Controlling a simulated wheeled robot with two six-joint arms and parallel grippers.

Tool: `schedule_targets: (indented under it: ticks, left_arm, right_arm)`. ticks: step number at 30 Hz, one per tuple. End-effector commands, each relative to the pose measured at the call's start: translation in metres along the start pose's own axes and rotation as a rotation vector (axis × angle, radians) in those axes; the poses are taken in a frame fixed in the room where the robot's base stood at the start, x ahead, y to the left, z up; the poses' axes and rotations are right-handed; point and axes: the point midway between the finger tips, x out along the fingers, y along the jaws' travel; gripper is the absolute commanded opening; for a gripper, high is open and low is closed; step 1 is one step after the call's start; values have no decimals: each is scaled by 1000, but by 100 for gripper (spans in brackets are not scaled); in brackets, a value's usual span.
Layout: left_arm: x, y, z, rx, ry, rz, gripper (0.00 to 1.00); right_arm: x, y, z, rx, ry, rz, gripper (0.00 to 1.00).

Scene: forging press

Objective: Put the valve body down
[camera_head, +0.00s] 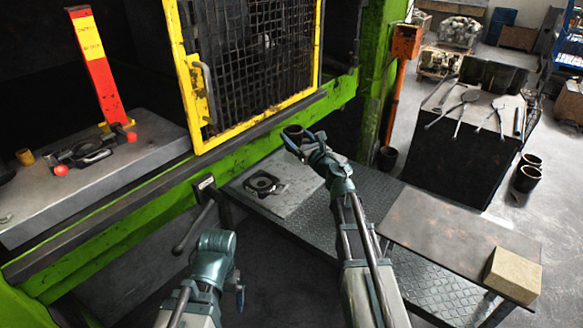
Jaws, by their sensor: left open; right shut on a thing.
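My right gripper (303,143) reaches out over the far end of the metal bench. It is shut on a small dark rounded piece, which I take to be the valve body (292,131). The jaws partly hide it, and its gap to the plate below is hard to judge. My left gripper (240,296) is low in the view, apart from the bench. Its arm covers most of it; it is open, with nothing seen in it.
A dark ring-shaped die (262,184) lies on the light plate (306,192), left of my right arm. The green press frame (150,222) and yellow mesh gate (265,118) stand behind. A tan block (513,274) sits on the brown tabletop (450,238) at right.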

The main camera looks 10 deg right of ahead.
Motion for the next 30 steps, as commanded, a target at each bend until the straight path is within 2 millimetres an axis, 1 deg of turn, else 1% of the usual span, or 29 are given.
schedule_targets:
  ticks: [1,9,12,17,19,23,27,30]
  left_arm:
    - [11,1,-1,0,0,0,95]
    - [51,5,-3,0,0,0,95]
    - [57,6,-3,0,0,0,95]
    - [56,5,-3,0,0,0,95]
    - [58,6,-4,0,0,0,95]
    - [71,7,-4,0,0,0,95]
    - [89,8,-5,1,0,0,95]
    - [95,9,-6,1,0,0,95]
  right_arm:
    - [-1,0,-11,1,0,0,0]
    - [-3,0,-51,1,0,0,0]
    - [-3,0,-57,1,0,-1,0]
    - [-3,0,-56,1,0,-1,0]
    - [-3,0,-59,1,0,-1,0]
    - [-4,0,-71,1,0,-1,0]
    - [-5,0,-89,1,0,-1,0]
    - [-5,0,-95,1,0,-1,0]
